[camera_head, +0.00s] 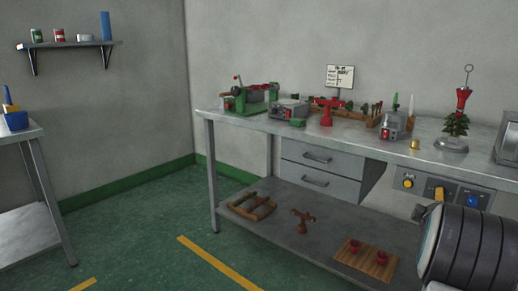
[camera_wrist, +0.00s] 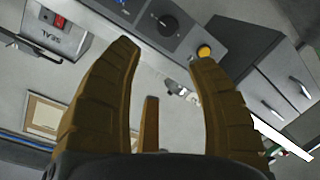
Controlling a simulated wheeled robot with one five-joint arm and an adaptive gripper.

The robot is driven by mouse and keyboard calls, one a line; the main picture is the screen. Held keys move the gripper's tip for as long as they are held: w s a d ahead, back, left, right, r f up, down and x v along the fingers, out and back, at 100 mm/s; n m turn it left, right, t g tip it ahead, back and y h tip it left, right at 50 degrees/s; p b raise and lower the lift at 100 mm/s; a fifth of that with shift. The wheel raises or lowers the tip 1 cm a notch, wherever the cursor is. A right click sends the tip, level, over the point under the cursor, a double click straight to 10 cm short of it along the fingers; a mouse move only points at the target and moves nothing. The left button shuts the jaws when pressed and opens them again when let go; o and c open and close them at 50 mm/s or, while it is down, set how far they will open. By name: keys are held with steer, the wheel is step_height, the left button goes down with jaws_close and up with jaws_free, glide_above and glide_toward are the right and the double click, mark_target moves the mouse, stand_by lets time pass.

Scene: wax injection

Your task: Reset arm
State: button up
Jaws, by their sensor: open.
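My gripper (camera_wrist: 166,54) is open in the wrist view, its two brown-yellow fingers spread wide with nothing between them. In the head view my dark arm fills the lower right corner, in front of the workbench (camera_head: 225,111). It hides part of the lower shelf. The fingers cannot be made out clearly there.
The bench carries a green machine (camera_head: 252,97), a red press (camera_head: 327,108) and a small tree on a stand (camera_head: 456,126). Drawers (camera_head: 318,158) hang below. The lower shelf holds a wooden board (camera_head: 353,262) with red cups. Green floor (camera_head: 145,225) is clear at left.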

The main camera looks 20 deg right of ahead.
steer(key=w+a+r+y+p, duration=0.1)
steer(key=a+r+y+p, duration=0.3)
steer(key=a, duration=0.5)
steer(key=w+a+r+y+p, duration=0.1)
steer(key=a+r+y+p, duration=0.1)
steer(key=a+r+p, duration=0.65)
steer(key=w+a+r+y+p, duration=0.15)
steer(key=a+p, duration=0.25)
steer(key=a, duration=0.7)
steer(key=s+a+r+g+y+p, duration=0.2)
steer(key=s+a+r+p, duration=0.3)
steer(key=s+a+p, duration=0.3)
steer(key=s+a+r+g+y+p, duration=0.3)
steer(key=s+a+p, duration=0.5)
steer(key=s+a, duration=0.4)
step_height(320, 180, up, 3)
steer(key=shift+s+f+n+g+y, duration=0.15)
steer(key=shift+f+n+g+y, duration=0.05)
steer(key=shift+n+g+y, duration=0.25)
